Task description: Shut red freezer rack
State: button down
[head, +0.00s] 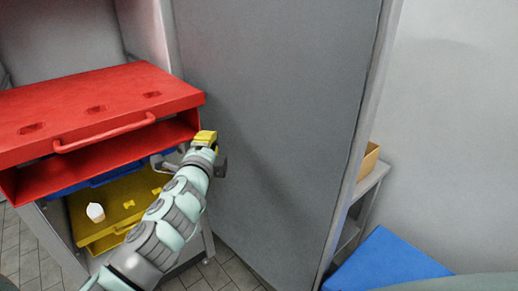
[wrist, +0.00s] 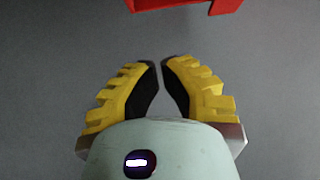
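The red rack (head: 100,88) is a wide drawer-like box with slots in its top and a bar handle (head: 105,133) on its front. It sticks out of the grey freezer at the left of the head view. My gripper (head: 206,137) is beside the rack's front right corner, apart from the handle. In the wrist view, my gripper's yellow fingers (wrist: 161,75) lean together with only a narrow gap at the tips and hold nothing. A small part of the red rack (wrist: 185,4) shows at the top edge there.
A yellow rack (head: 115,205) with a small white item (head: 95,212) on it sits below, with a partly hidden blue rack (head: 85,186) between. The open grey freezer door (head: 275,110) stands close to the right of my gripper. A blue surface (head: 385,262) lies beyond it.

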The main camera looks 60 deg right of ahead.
jog(key=w+d, duration=0.1)
jog(key=w+d+p, duration=0.1)
jog(key=w, duration=0.1)
jog(key=w+d, duration=0.1)
jog(key=w, duration=0.1)
jog(key=shift+d, duration=0.1)
dwell(0.6)
